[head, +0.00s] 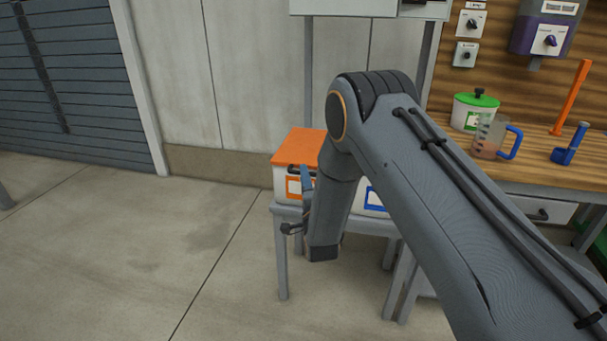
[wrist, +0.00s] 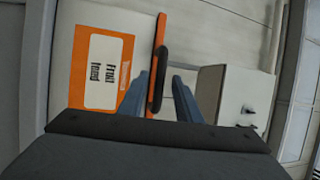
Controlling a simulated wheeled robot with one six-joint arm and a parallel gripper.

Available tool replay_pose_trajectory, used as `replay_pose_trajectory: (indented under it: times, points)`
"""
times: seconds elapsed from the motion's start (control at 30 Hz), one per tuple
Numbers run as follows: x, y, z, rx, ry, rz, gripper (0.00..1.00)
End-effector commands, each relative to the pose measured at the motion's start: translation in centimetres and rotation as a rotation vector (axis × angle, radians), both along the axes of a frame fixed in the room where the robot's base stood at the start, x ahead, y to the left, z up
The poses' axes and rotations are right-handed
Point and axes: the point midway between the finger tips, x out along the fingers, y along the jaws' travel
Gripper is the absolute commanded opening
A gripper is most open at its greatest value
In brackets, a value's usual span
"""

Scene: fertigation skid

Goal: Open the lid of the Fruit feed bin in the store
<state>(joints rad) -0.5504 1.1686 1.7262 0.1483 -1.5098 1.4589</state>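The Fruit feed bin (head: 281,183) is a white box with an orange lid (head: 297,147) that looks closed. It stands on a grey stand left of my arm. The lid's orange edge (wrist: 160,32) carries a black handle (wrist: 157,80). My gripper (wrist: 157,78) is open, its two blue-grey fingers on either side of the handle; I cannot tell whether they touch it. In the head view my gripper (head: 306,180) is at the bin's front, partly hiding it.
A second bin with a blue-bordered label (head: 374,199) stands right of it, mostly hidden by my arm. The grey stand (head: 281,255) holds both. A wooden bench at right carries a green-lidded tub (head: 474,112) and a jug (head: 492,138). The floor at left is clear.

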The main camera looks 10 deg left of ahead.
Motion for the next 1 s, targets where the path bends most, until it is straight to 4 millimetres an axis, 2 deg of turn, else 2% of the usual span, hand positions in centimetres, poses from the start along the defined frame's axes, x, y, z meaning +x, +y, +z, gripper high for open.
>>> replay_pose_trajectory:
  times: [0.2,0.5,0.7,1.0]
  points:
    - [1.7,0.7,0.3,0.000,0.001,0.000,0.31]
    - [1.9,0.8,0.4,-0.002,0.001,0.000,0.31]
    - [1.9,0.8,0.4,-0.002,0.001,0.000,0.00]
    - [1.9,0.7,0.6,-0.002,0.006,-0.001,0.00]
